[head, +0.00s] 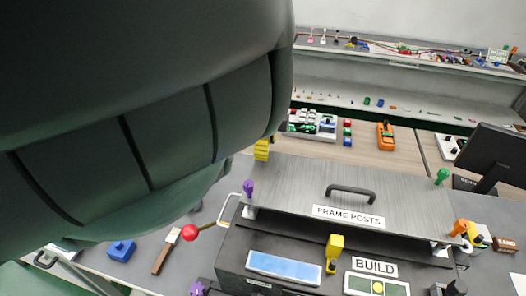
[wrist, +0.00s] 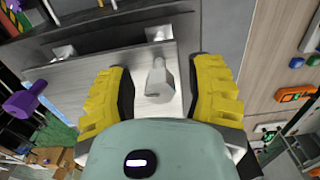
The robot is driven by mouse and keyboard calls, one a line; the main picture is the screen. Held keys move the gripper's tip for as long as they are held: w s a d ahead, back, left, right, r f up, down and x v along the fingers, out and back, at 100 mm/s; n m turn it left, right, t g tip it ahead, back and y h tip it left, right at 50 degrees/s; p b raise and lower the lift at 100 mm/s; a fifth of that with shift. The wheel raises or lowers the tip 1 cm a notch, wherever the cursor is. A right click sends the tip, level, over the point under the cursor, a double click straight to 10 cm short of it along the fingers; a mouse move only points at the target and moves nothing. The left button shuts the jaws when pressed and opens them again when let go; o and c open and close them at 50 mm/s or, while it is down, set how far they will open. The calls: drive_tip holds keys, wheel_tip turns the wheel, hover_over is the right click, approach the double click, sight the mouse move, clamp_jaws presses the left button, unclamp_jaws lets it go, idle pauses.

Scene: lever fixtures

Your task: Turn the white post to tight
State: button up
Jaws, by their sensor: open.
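The white post (wrist: 157,80) shows in the wrist view as a pale grey-white knob with a short arm, on the metal plate (wrist: 85,78). My gripper (wrist: 160,72) is open, with one yellow finger on each side of the post and a visible gap at both sides. In the head view a yellow finger of my gripper (head: 262,148) shows at the plate's back left corner. The white post is hidden there. The plate carries a "FRAME POSTS" label (head: 348,217).
A purple post (head: 248,188), green post (head: 441,175) and orange post (head: 460,227) stand at other plate corners. A black handle (head: 351,189) rises from the plate. A red-knobbed lever (head: 190,232) is at left and a yellow lever (head: 334,248) in front.

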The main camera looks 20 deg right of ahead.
wheel_tip(320, 180, up, 5)
drive_tip(key=shift+w+a+r, duration=0.1)
drive_tip(key=shift+r, duration=0.95)
